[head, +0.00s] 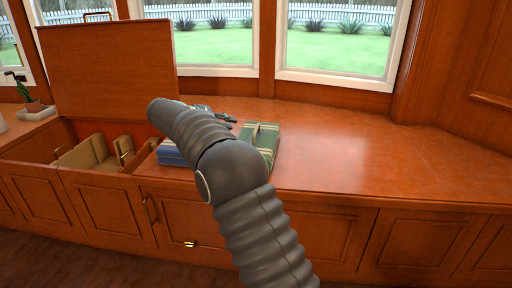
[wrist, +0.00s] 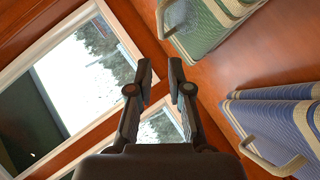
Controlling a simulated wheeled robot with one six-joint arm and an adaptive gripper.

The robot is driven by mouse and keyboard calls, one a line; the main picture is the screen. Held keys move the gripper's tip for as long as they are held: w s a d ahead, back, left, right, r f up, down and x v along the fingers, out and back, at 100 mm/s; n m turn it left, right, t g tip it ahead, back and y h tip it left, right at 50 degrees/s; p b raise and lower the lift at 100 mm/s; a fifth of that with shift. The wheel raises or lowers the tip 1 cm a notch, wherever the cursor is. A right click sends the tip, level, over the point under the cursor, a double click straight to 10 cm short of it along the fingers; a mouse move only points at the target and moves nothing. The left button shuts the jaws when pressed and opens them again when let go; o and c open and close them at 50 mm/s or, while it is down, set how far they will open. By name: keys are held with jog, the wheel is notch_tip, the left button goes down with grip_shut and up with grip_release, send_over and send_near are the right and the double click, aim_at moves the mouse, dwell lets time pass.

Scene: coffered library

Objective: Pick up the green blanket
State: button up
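The green blanket (head: 267,139) is a folded green bundle with tan stripes and a tan strap handle. It lies on the wooden window bench just right of my arm, which hides part of it. In the wrist view the green blanket (wrist: 212,30) is at the upper right, beyond and to the right of the fingertips, apart from them. My gripper (wrist: 161,78) has its two dark fingers apart with nothing between them. In the head view my gripper (head: 222,113) shows partly behind my arm.
A blue striped folded blanket (head: 170,155) lies left of the green one; it also shows in the wrist view (wrist: 285,118). Further left is an open compartment with tan contents (head: 90,153) and a raised lid (head: 108,70). The bench top is clear to the right. Windows stand behind.

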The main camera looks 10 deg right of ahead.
aim_at(256, 128)
jog(key=x, duration=0.7)
jog(key=shift+w+d+f+b, duration=0.15)
jog(key=shift+d+f+b, duration=0.05)
jog(key=shift+d+b, duration=0.1)
jog(key=x, duration=0.5)
jog(key=shift+s+d+f+b, duration=0.15)
jog(key=shift+s+f+b, duration=0.1)
jog(key=shift+s+b, duration=0.1)
grip_shut()
jog(key=shift+r, duration=0.1)
